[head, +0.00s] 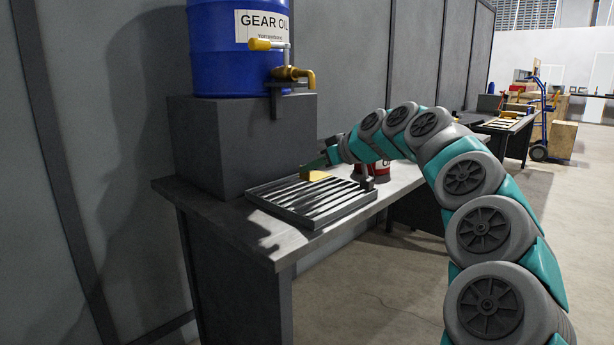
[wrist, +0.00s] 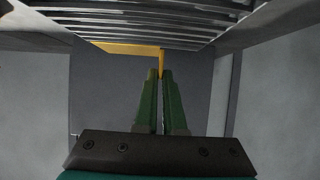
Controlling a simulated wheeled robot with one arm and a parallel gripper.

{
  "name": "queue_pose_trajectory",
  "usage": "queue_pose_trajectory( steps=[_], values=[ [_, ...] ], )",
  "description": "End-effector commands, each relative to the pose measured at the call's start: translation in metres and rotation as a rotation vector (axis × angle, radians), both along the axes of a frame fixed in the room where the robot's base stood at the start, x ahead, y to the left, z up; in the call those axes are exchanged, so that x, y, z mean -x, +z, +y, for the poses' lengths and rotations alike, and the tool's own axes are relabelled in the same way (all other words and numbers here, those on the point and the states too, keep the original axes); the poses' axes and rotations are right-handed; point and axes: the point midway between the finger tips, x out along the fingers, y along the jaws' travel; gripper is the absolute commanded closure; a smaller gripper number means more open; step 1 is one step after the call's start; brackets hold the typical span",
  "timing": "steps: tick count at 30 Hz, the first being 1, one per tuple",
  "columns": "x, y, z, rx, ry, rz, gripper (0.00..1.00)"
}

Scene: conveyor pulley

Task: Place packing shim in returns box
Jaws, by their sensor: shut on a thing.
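A yellow piece, seemingly the packing shim (head: 314,175), is at the tips of my gripper (head: 318,164), over the slatted grate on the workbench. In the wrist view the yellow piece (wrist: 128,49) shows as a thin strip with one end between the green fingers of my gripper (wrist: 160,74). The fingers are nearly together and shut on it. The slats lie close by; I cannot tell whether the shim touches them. I cannot make out a returns box in either view.
The slatted grate (head: 318,205) lies on the workbench (head: 225,221). A dark block (head: 235,150) carries a blue gear oil drum (head: 225,60) with a brass tap (head: 296,76). A red can (head: 380,169) is partly hidden behind my arm. Open floor lies right.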

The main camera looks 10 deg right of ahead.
Motion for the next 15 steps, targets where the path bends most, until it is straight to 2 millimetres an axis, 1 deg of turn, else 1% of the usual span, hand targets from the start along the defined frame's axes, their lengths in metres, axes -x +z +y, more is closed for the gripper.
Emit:
queue_pose_trajectory(
  steps=[1, 3, 8, 11, 15],
  values=[
    [-0.006, 0.001, 0.003, 0.0, -0.001, -0.001, 1.0],
    [-0.01, 0.001, 0.006, -0.001, -0.001, -0.002, 1.0],
    [-0.013, -0.003, 0.009, -0.002, 0.0, -0.001, 1.0],
    [-0.013, -0.01, 0.008, -0.003, 0.0, 0.0, 1.0],
    [-0.012, -0.027, 0.009, -0.003, 0.002, 0.002, 1.0]
  ],
)
